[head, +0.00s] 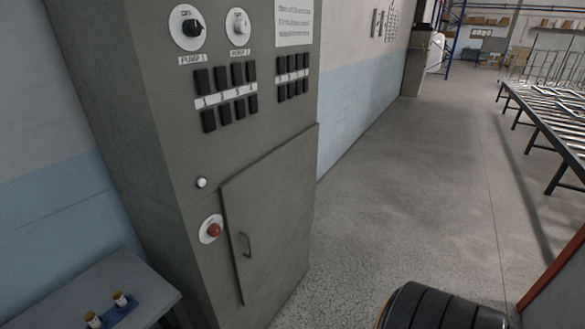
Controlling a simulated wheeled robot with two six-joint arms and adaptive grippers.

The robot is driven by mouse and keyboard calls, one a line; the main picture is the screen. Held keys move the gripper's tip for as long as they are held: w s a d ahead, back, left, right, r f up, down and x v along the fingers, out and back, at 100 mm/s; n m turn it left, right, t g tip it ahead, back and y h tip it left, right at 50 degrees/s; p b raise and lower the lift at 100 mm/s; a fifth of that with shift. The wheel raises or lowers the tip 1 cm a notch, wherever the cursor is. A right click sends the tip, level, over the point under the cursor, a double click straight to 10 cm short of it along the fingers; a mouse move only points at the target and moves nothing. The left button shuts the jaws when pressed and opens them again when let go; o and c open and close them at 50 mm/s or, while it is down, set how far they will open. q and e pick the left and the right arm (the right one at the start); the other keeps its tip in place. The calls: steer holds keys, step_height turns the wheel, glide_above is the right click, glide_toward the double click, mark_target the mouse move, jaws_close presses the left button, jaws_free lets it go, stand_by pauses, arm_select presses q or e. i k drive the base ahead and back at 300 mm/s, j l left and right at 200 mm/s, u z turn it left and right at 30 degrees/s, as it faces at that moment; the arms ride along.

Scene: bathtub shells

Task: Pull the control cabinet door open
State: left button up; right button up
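The control cabinet (175,157) is a tall grey-green box left of centre in the head view. A thin dark handle (246,245) stands upright near the door's left edge. Nothing touches the handle. Neither of my grippers is in view.
A grey table (150,290) with small jars on a blue tray stands at lower left. A dark ribbed rounded object (440,308) is at the bottom edge. A long metal rack table (545,115) stands at right. The floor (410,200) right of the cabinet is clear.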

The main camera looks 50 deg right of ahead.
mark_target(269, 206)
steer(key=z, duration=1.45)
steer(key=u, duration=0.2)
